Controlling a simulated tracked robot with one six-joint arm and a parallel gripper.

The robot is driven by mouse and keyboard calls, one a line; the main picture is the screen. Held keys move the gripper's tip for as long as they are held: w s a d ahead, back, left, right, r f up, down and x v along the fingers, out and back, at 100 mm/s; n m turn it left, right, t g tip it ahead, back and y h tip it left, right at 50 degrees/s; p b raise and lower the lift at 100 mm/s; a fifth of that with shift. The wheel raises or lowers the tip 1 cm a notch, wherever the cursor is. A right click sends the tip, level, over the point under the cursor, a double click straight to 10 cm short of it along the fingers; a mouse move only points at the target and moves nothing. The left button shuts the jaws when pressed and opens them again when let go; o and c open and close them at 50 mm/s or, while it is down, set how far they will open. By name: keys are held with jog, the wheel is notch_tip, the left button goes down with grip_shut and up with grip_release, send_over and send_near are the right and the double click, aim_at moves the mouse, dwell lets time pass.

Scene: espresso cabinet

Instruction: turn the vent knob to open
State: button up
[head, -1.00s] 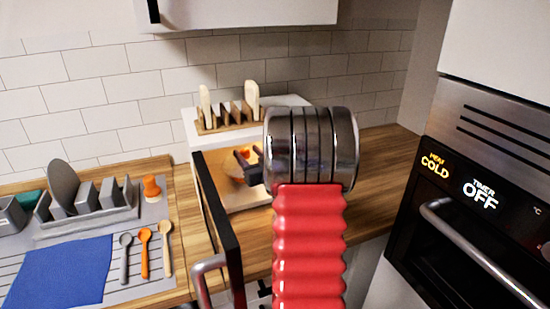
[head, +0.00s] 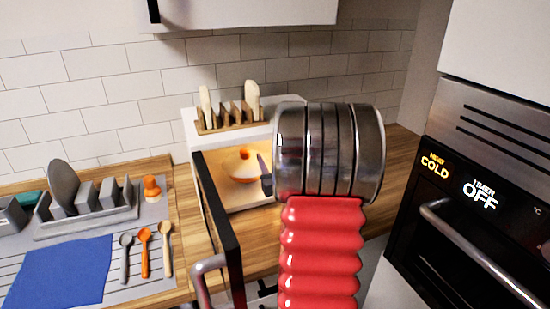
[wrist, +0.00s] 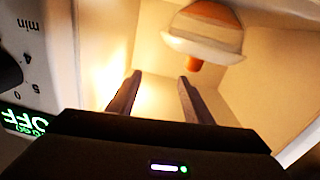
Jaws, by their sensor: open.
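A white and orange domed dish (head: 240,172) with a small orange knob (head: 244,153) on top sits inside the open white cabinet (head: 200,135). I cannot tell whether this is the vent knob. In the wrist view the dish (wrist: 204,42) appears upside down, with its orange knob (wrist: 193,64) beyond my fingertips. My gripper (wrist: 160,78) is open and empty, its two dark fingers apart and pointing into the lit cabinet. In the head view, only a dark finger of my gripper (head: 265,175) shows, right of the dish; my arm hides the rest.
The cabinet's black-edged door (head: 220,215) stands open on the left. A wooden rack (head: 228,124) sits on top. A dark dial (wrist: 8,75) with minute marks is beside the opening. An oven (head: 480,220) stands right; a blue cloth (head: 60,270) lies left.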

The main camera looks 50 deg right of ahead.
jog(key=shift+s+d+m+g+h, duration=0.25)
jog(key=shift+d+m+g+h, duration=0.25)
jog(key=shift+d+m+h, duration=0.25)
jog(key=shift+a, duration=0.1)
jog(key=shift+n, duration=0.25)
